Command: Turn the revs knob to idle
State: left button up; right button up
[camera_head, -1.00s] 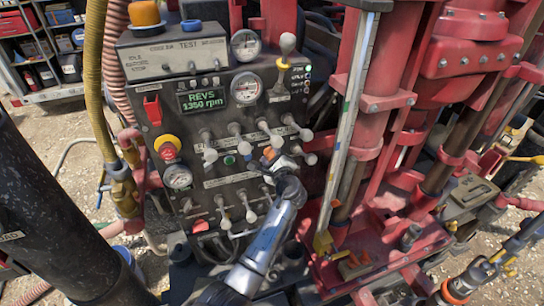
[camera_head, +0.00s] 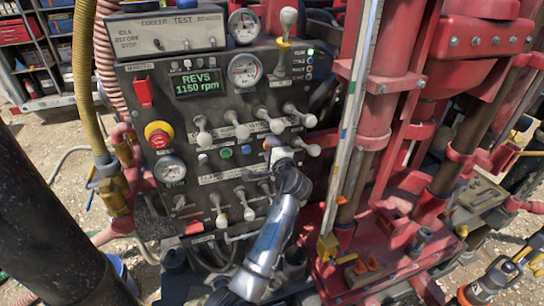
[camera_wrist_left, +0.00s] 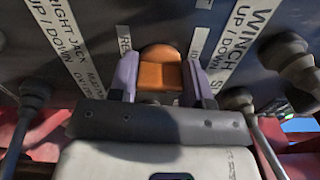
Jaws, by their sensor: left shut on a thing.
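The orange revs knob (camera_wrist_left: 160,74) sits between two purple fingertips in the left wrist view, on the dark panel. My left gripper (camera_head: 276,150) is shut on it from the front; in the head view the gripper hides most of the knob. A white label partly reading "RE" stands left of the knob in the wrist view, and another, partly hidden, stands right of it. The green display (camera_head: 199,82) reads REVS 1150 rpm. My right gripper is not in view.
White-knobbed levers (camera_head: 240,128) stand in rows above and below the gripper, and a winch lever (camera_wrist_left: 290,55) is close at right. A red and yellow stop button (camera_head: 158,136) is at the panel's left. A red mast (camera_head: 375,130) rises at right.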

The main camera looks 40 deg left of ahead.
pick_arm(q)
jog(key=shift+f+n+b, duration=0.1)
jog(key=shift+n+b, duration=0.4)
dwell(0.3)
jog(key=o, duration=0.9)
